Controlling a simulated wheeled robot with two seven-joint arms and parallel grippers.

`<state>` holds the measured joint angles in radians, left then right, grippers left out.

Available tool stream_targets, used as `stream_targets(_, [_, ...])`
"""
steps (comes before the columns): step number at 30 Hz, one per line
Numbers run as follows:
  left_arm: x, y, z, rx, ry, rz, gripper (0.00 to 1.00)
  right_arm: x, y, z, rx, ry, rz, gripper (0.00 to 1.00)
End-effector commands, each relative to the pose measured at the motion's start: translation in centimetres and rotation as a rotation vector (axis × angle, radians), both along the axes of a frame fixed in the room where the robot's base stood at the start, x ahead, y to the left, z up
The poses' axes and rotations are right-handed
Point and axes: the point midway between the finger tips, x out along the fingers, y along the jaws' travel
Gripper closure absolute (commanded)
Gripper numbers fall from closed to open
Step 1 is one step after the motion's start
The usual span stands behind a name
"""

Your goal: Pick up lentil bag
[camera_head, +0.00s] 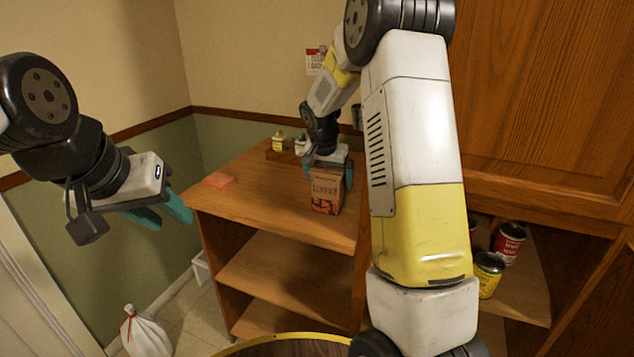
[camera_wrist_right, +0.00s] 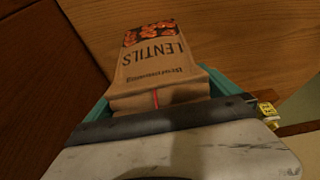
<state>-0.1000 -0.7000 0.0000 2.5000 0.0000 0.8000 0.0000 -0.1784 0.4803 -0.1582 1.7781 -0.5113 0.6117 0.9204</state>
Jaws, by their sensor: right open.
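The lentil bag (camera_head: 326,190) is a brown paper bag with dark lettering and a red-orange picture low on its front. It stands upright on the wooden counter (camera_head: 265,205). In the right wrist view the bag (camera_wrist_right: 160,65) shows its LENTILS label, with its top end close to the gripper. My right gripper (camera_head: 328,172) is at the top of the bag, with its teal fingers on either side of it. The fingers are open; whether they touch the bag I cannot tell. My left gripper (camera_head: 165,208) is empty in the air at the left, its teal fingers apart.
Small yellow-labelled containers (camera_head: 279,141) stand at the back. Cans (camera_head: 489,273) sit on a shelf at the right. A white bag (camera_head: 145,333) is on the floor. The counter's front left is clear.

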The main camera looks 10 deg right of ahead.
Motion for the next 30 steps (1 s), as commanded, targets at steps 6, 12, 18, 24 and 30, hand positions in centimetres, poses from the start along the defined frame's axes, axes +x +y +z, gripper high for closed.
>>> stream_targets(6, [0.0, 0.0, 0.0, 0.000, 0.000, 0.000, 0.64, 0.0, 0.0, 0.0, 0.000, 0.000, 0.000, 0.16])
stream_targets(12, [0.0, 0.0, 0.0, 0.000, 0.000, 0.000, 0.64, 0.0, 0.0, 0.1, 0.000, 0.000, 0.000, 0.55])
stream_targets(18, [0.0, 0.0, 0.0, 0.000, 0.000, 0.000, 0.64, 0.1, 0.0, 0.2, 0.001, -0.003, 0.001, 0.79])
stream_targets(24, [0.0, 0.0, 0.0, 0.000, 0.000, 0.000, 0.64, 0.1, 0.1, 0.3, 0.000, -0.004, 0.001, 0.79])
stream_targets(30, [0.0, 0.0, 0.0, 0.000, 0.000, 0.000, 0.64, 0.4, 0.4, 1.5, 0.000, -0.005, 0.001, 0.79])
